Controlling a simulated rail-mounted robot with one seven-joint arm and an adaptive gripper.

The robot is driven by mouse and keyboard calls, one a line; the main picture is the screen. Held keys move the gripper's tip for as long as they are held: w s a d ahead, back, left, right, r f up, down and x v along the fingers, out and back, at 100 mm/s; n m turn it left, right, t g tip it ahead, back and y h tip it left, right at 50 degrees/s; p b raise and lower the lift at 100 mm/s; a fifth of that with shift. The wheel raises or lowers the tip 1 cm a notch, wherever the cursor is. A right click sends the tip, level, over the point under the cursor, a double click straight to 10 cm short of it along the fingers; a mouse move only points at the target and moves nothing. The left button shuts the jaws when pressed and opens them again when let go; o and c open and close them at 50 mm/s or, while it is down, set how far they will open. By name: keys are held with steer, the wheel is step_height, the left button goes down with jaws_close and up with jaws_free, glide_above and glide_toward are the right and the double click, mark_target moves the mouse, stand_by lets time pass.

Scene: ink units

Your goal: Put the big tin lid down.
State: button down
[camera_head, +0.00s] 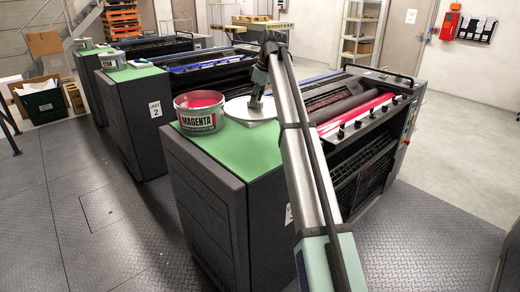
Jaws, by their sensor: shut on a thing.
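The big tin lid (240,111) is a pale round disc at the back right of the green top (220,148) of the nearest ink unit. My gripper (256,101) is shut on the lid from above, near its right part. The lid looks about level and lies close over the green top; I cannot tell whether it touches it. An open tin marked MAGENTA (197,121), with pink ink inside, stands just left of the lid. My arm hides part of the unit behind the lid.
Pink and dark rollers (362,108) lie right of my arm. A second unit (135,100) stands behind at the left, with another tin (112,61) on its green top. The front of the near green top is clear. A red box (450,26) hangs on the right wall.

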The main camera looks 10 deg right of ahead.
mark_target(254, 150)
step_height(254, 150, down, 18)
steer(key=p, duration=0.3)
steer(key=shift+f+p, duration=0.25)
steer(key=shift+p, duration=0.15)
steer(key=shift+f, duration=0.1)
steer(key=c, duration=1)
jaws_free()
steer(key=b+v, duration=0.2)
steer(key=v, duration=1)
steer(key=shift+b, duration=0.3)
steer(key=shift+s, duration=0.1)
